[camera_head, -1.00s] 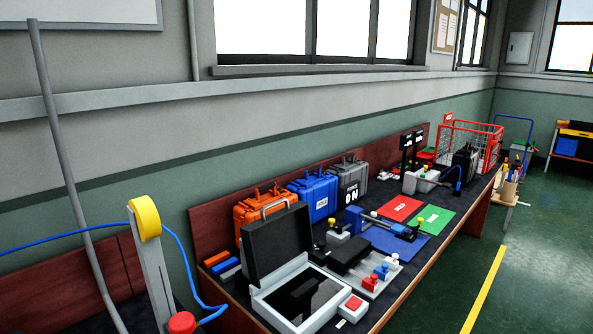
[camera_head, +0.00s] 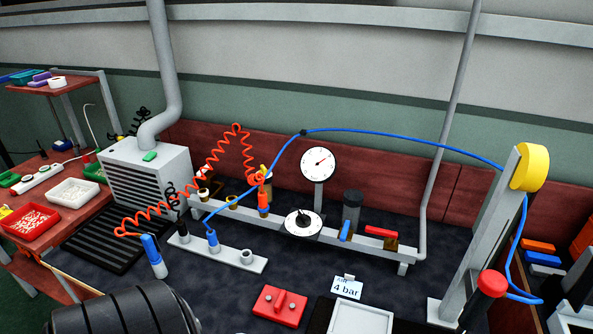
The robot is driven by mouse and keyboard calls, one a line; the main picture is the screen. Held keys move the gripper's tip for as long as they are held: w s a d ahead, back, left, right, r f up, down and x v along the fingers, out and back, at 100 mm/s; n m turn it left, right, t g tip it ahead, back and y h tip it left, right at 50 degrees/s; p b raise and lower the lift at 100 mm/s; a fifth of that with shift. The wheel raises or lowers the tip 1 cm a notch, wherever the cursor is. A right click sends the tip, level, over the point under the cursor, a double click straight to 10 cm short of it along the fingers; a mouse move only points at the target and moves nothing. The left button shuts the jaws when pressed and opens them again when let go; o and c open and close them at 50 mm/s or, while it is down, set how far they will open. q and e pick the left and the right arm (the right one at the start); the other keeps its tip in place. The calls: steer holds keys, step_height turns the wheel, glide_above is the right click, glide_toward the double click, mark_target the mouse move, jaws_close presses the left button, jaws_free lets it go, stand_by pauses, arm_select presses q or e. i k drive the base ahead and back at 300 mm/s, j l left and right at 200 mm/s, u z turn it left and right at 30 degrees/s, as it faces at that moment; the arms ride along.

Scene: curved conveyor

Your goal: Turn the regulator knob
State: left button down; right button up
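The likely regulator knob (camera_head: 303,219) is a small dark knob on a round white dial plate, mounted on a grey rail at the middle of the bench. A round white pressure gauge (camera_head: 319,161) with a red needle stands on a post just behind it. A card reading "AIR 4 bar" (camera_head: 347,287) stands in front, to the right of the knob. The knob is uncovered and nothing touches it. The dial markings are too small to read. Neither of my grippers is in view.
A blue hose (camera_head: 400,134) arches over the rail, and an orange coiled hose (camera_head: 180,200) hangs at its left. A grey post with a yellow wheel (camera_head: 530,167) stands at the right. A red block (camera_head: 280,306) lies in front. A dark ribbed cylinder (camera_head: 125,312), unidentified, fills the lower left.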

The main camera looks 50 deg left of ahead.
mark_target(303, 220)
steer(key=u, duration=1.15)
